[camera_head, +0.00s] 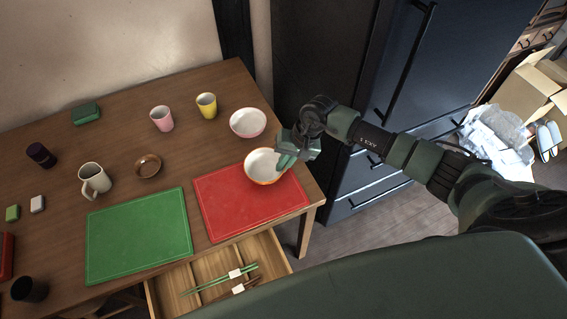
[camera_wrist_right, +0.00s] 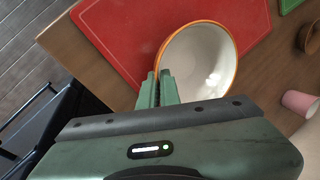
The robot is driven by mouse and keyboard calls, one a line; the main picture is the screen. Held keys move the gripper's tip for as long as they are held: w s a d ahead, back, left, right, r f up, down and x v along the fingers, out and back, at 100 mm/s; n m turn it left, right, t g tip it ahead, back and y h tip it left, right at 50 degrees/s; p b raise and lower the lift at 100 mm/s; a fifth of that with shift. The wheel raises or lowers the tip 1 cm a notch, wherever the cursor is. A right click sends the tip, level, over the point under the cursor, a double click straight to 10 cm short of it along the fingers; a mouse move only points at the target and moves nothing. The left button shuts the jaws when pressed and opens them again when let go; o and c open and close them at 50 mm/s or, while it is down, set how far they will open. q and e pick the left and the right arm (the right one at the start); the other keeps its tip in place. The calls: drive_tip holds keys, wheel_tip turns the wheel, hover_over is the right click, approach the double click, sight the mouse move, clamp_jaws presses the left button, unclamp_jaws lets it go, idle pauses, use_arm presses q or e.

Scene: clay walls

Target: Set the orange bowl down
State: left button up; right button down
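The orange bowl (camera_head: 260,163), white inside with an orange rim, is over the far right part of the red board (camera_head: 240,211). My right gripper (camera_head: 284,160) reaches in from the right and is shut on the bowl's near-right rim. In the right wrist view its two fingers (camera_wrist_right: 157,90) sit close together at the rim of the bowl (camera_wrist_right: 203,62). The bowl looks about level. Whether its base touches the board or hangs just above it I cannot tell. My left gripper is not in view.
A pink bowl (camera_head: 248,123) stands just behind. A yellow cup (camera_head: 207,105), a pink cup (camera_head: 162,119), a small brown bowl (camera_head: 147,166) and a white mug (camera_head: 94,181) stand further left. A green board (camera_head: 138,236) lies left of the red one. An open drawer (camera_head: 215,265) holds chopsticks.

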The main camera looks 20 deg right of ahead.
drive_tip(key=c, duration=1.6)
unclamp_jaws()
drive_tip(key=shift+r, duration=0.15)
drive_tip(key=shift+d+r, duration=0.2)
drive_tip(key=shift+r, duration=0.05)
drive_tip(key=b+v, duration=0.1)
drive_tip(key=v, duration=1)
drive_tip(key=shift+s+r+b, duration=0.1)
drive_tip(key=shift+r+b, duration=0.05)
drive_tip(key=shift+b, duration=0.15)
